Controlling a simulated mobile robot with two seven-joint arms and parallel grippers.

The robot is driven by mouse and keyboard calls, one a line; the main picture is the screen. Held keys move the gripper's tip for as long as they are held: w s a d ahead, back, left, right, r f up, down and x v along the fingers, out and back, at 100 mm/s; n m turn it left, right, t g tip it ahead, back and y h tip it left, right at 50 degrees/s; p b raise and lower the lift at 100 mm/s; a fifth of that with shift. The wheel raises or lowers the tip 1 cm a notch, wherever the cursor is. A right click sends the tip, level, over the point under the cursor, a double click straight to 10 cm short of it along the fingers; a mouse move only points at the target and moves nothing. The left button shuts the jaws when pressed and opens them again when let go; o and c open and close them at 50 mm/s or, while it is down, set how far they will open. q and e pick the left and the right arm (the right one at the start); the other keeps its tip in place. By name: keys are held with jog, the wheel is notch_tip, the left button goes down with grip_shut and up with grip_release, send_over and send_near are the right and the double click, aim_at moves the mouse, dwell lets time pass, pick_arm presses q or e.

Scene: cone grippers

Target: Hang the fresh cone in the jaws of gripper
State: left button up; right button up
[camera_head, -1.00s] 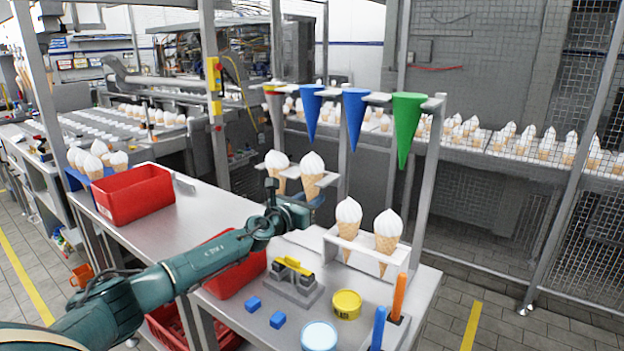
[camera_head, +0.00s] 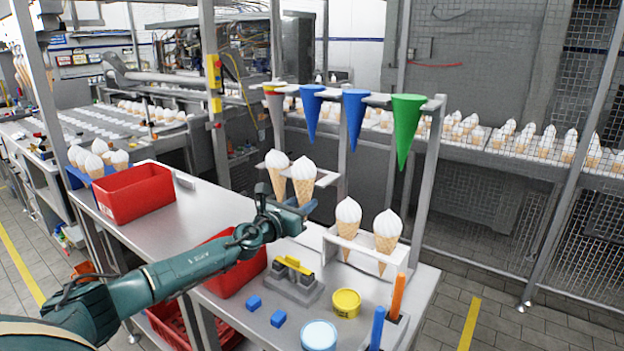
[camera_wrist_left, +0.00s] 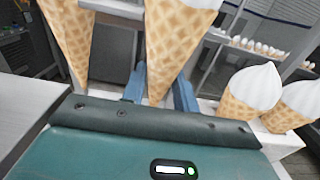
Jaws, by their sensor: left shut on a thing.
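My left gripper (camera_head: 297,205) is shut on a white-topped waffle cone (camera_head: 304,185), gripping it low near its point. In the left wrist view the fingers (camera_wrist_left: 160,88) stand on both sides of this cone (camera_wrist_left: 172,45), which is upright. A second cone (camera_head: 277,175) is upright just left of it, at the lower white rack plate (camera_head: 327,178). Whether the held cone touches the plate is hard to tell. Above, a grey cone, two blue cones (camera_head: 355,115) and a green cone (camera_head: 405,125) hang point down from white holders. My right gripper is out of view.
A white stand (camera_head: 365,252) holds two more cones close to the right. On the bench are a black and yellow device (camera_head: 294,280), a yellow tin (camera_head: 346,303), blue blocks and upright orange and blue sticks. Red bins (camera_head: 135,193) stand to the left.

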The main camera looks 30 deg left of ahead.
pick_arm(q)
jog(key=shift+s+a, duration=0.1)
jog(key=shift+s, duration=1)
jog(key=shift+s+a+r+p, duration=0.1)
jog(key=shift+s+p, duration=0.25)
jog(key=shift+s, duration=1.15)
